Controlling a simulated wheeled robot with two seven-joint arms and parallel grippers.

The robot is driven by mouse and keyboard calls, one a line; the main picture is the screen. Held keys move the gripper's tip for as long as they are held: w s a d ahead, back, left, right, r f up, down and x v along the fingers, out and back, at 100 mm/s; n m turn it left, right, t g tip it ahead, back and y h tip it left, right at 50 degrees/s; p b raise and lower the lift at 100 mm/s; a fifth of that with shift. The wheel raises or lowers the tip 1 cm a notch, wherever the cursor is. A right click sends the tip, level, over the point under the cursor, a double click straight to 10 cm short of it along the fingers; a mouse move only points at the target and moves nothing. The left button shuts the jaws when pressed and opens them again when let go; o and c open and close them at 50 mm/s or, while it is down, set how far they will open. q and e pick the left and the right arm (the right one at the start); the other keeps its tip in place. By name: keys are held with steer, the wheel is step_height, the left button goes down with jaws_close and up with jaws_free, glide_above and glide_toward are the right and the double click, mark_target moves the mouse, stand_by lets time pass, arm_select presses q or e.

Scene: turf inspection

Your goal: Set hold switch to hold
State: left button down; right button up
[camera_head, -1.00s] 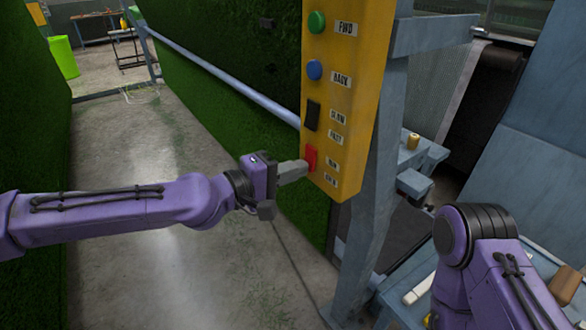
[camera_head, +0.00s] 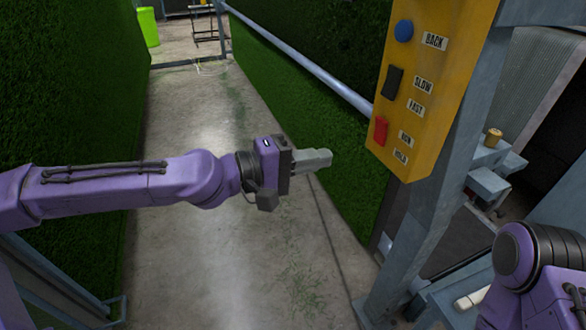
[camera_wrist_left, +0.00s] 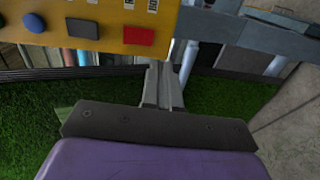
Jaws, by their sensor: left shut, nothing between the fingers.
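The hold switch is a red rocker (camera_head: 380,130) on the yellow control panel (camera_head: 440,70), beside the labels RUN and HOLD (camera_head: 400,157). It also shows in the left wrist view (camera_wrist_left: 139,36). I cannot tell for sure which way the rocker is tipped. My left gripper (camera_head: 322,158) is shut and empty, to the left of the switch and slightly below it, clear of the panel. Its closed fingers show in the left wrist view (camera_wrist_left: 163,85). My right arm shows at the lower right, but its gripper is out of view.
Above the red switch are a black rocker (camera_head: 392,82) marked SLOW and FAST and a blue BACK button (camera_head: 403,31). A grey steel post (camera_head: 425,220) stands behind the panel. A rail (camera_head: 300,60) runs along the green turf wall.

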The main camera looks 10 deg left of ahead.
arm_select(q)
steer(key=v, duration=0.2)
steer(key=f+v, duration=0.1)
steer(key=v, duration=0.1)
steer(key=shift+a+p, duration=0.2)
steer(key=shift+p, duration=0.2)
